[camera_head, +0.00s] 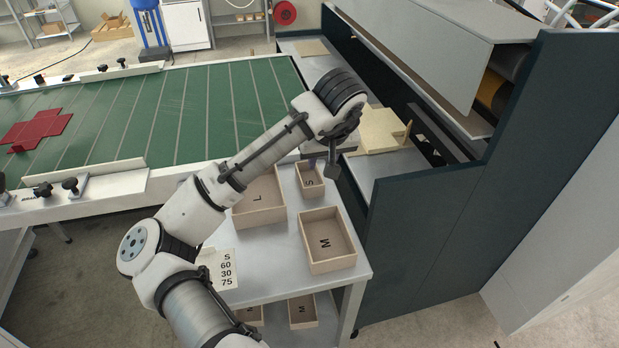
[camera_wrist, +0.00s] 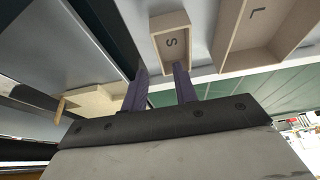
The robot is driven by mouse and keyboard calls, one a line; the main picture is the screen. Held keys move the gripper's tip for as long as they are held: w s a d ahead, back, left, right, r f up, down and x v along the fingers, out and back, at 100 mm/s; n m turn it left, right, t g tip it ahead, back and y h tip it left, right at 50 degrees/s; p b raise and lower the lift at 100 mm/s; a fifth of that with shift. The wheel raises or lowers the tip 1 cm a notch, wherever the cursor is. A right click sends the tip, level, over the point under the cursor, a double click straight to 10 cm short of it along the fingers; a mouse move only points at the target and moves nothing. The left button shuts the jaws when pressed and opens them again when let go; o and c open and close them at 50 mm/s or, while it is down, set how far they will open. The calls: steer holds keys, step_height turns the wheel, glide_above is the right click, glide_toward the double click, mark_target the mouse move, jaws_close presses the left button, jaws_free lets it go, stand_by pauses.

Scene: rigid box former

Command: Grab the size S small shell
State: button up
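The size S small shell (camera_head: 311,186) is a small open wooden box marked S, standing on the grey table (camera_head: 285,288) behind the M box. It also shows in the wrist view (camera_wrist: 171,43), just past my fingertips. My gripper (camera_wrist: 161,69) is open, its two dark fingers apart with nothing seen held between them. In the head view my gripper (camera_head: 322,160) is at the far end of the S shell, and my wrist hides part of it. I cannot tell whether the fingers touch the shell.
A larger L box (camera_head: 262,213) stands close left of the S shell, and an M box (camera_head: 327,240) stands in front. A card (camera_head: 219,268) lies at the table's left. A dark machine wall (camera_head: 440,215) rises on the right. The green conveyor (camera_head: 190,105) lies behind.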

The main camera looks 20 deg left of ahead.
mark_target(309, 179)
steer(key=shift+p+x, duration=0.95)
steer(key=shift+x, duration=1.8)
steer(key=shift+s+d, duration=0.1)
jaws_close()
